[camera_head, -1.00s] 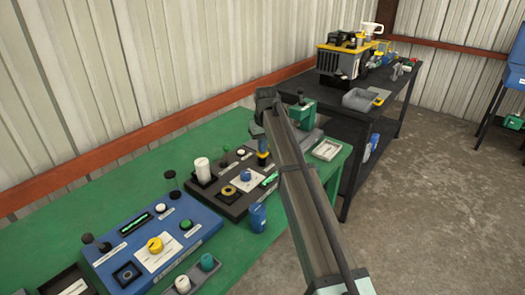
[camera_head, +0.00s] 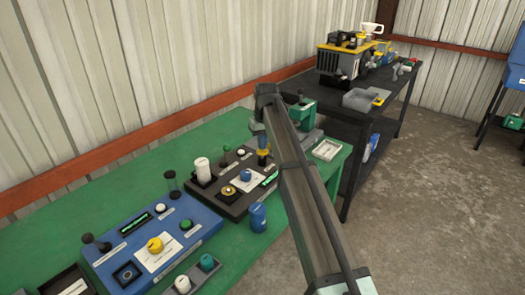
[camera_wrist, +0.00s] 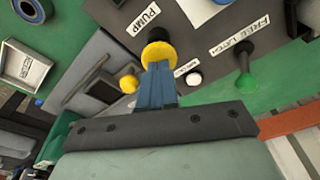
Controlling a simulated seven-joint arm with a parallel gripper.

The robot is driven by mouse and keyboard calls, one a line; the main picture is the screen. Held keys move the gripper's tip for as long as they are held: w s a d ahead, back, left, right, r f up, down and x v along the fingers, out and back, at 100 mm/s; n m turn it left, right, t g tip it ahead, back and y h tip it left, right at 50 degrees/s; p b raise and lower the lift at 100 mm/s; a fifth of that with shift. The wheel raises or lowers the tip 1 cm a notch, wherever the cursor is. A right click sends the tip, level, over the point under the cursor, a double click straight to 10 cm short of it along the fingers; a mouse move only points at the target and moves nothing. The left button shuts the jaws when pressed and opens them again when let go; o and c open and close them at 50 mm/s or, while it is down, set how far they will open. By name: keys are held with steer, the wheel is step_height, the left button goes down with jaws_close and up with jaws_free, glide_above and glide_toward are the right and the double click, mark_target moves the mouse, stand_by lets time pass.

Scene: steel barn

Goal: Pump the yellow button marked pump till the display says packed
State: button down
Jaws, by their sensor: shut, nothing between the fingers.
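The yellow button (camera_wrist: 158,52) stands on a dark stem beside the label PUMP (camera_wrist: 144,18) in the wrist view. In the head view the yellow button (camera_head: 263,153) shows under my fingers at the right of a dark panel (camera_head: 232,206). My gripper (camera_wrist: 156,68) is shut and empty, its blue fingertips at the button's near edge; the head view shows my gripper (camera_head: 261,143) pointing down over it. I cannot tell whether they touch. A green-lit display (camera_head: 270,181) lies on the panel close by; its text is too small to read.
A green knob (camera_wrist: 246,81) labelled FREE LATCH, a white button (camera_wrist: 194,79) and a second yellow knob (camera_wrist: 129,84) are near. A white cylinder (camera_head: 203,169) stands on the panel. A blue panel (camera_head: 150,243), blue can (camera_head: 258,217) and pale tray (camera_head: 327,150) share the green table.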

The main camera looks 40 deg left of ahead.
steer(key=shift+r, duration=2.8)
